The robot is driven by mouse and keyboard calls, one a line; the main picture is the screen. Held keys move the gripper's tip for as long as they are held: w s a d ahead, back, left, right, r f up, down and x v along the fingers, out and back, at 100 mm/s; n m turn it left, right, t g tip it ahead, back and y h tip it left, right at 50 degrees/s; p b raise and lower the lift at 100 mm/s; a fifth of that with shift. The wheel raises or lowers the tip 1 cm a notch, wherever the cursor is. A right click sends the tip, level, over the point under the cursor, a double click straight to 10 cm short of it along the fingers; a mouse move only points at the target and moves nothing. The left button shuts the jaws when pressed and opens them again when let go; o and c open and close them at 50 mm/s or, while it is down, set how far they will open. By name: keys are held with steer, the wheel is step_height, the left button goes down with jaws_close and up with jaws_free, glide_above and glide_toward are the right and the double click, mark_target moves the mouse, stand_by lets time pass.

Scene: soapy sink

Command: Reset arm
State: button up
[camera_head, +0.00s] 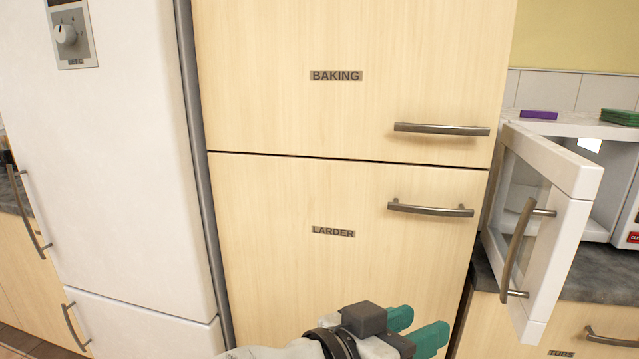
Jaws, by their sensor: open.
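My gripper (427,329) shows at the bottom of the head view, right of the middle. Its two teal fingers are apart, pointing right, with nothing between them. It is in front of the lower part of the wooden LARDER door (290,275), below that door's handle (430,209). Part of my pale arm shows behind it at the bottom edge. I cannot tell how far the fingers are from the door.
A white microwave's door (563,190) stands open at the right, jutting toward me above a grey counter (600,278). A purple sponge (538,115) and a green one (620,117) lie on top. A white fridge (120,190) stands left. The BAKING door (290,50) is shut.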

steer(key=s+d+f+n+g+y+p, duration=0.2)
steer(key=s+d+f+n+y+p, duration=0.15)
steer(key=d+f, duration=0.55)
steer(key=s+d+f+n+g+y+p, duration=0.2)
steer(key=s+d+f+y, duration=0.15)
steer(key=d+f, duration=0.55)
steer(key=s+f+n+g+y+p, duration=0.1)
steer(key=s+f+y+p, duration=0.1)
steer(key=s, duration=0.7)
steer(key=s+a+f+n+g+y+p, duration=0.1)
steer(key=s+f+g+y+p, duration=0.1)
steer(key=s+f+y, duration=0.2)
steer(key=s+f, duration=0.3)
steer(key=s, duration=0.2)
steer(key=shift+s+a+f+n, duration=0.15)
steer(key=shift+a+f+n, duration=0.1)
steer(key=shift+f+n, duration=0.1)
